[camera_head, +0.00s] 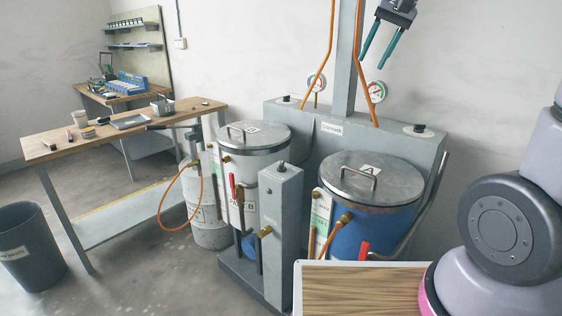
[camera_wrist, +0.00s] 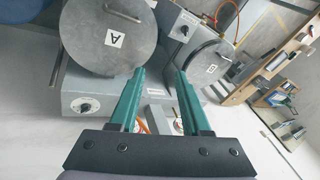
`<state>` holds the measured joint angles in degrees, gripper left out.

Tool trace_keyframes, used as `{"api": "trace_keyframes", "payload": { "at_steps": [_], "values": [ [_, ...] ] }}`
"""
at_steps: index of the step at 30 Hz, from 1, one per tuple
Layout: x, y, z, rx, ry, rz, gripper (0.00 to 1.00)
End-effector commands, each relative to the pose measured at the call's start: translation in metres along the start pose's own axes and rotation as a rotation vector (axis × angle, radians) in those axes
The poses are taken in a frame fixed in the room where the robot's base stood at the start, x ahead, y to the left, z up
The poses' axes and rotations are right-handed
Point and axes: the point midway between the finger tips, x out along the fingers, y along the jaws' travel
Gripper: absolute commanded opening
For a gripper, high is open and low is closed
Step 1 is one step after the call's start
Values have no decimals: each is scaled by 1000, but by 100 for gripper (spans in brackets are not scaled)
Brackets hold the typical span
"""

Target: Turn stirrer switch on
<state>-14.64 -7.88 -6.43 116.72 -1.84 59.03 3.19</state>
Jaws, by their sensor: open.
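Small black knobs that look like switches sit on the grey machine: one on the back panel's right top (camera_head: 419,128), one at its left top (camera_head: 287,98), and one on top of the front post (camera_head: 282,165). Which is the stirrer switch I cannot tell. The wrist view shows the round black knob near tank A (camera_wrist: 85,106) and the post knob (camera_wrist: 184,30). My gripper (camera_head: 373,64), with teal fingers, is open and empty, high above the back panel. In the wrist view its fingers (camera_wrist: 161,71) touch nothing visible.
Lidded tank A (camera_head: 349,197) and tank B (camera_head: 237,139) stand before the panel. A grey column (camera_head: 346,60), orange hoses and round gauges (camera_head: 376,92) rise near my gripper. A workbench (camera_head: 150,120) and a bin (camera_head: 28,250) are at left.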

Motion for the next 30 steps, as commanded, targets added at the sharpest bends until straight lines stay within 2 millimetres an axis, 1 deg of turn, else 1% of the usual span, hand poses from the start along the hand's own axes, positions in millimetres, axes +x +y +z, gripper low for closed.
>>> {"api": "trace_keyframes", "payload": {
  "at_steps": [1,4,8,10,14,15,17,18,21,24,25,27,30],
  "values": [
    [20,-13,-12,-6,-31,15,48],
    [56,-38,-32,-13,-77,43,48],
    [110,-68,-50,-30,-131,88,48],
    [142,-84,-55,-41,-157,116,48],
    [207,-112,-58,-70,-199,173,48],
    [227,-121,-56,-81,-212,192,48],
    [258,-132,-53,-97,-226,220,48],
    [278,-138,-49,-108,-235,237,48],
    [320,-151,-39,-134,-253,277,48],
    [351,-159,-29,-154,-264,305,48],
    [357,-161,-27,-159,-266,311,48],
    [368,-163,-23,-166,-270,321,48],
    [376,-164,-20,-171,-271,327,48]
  ]
}}
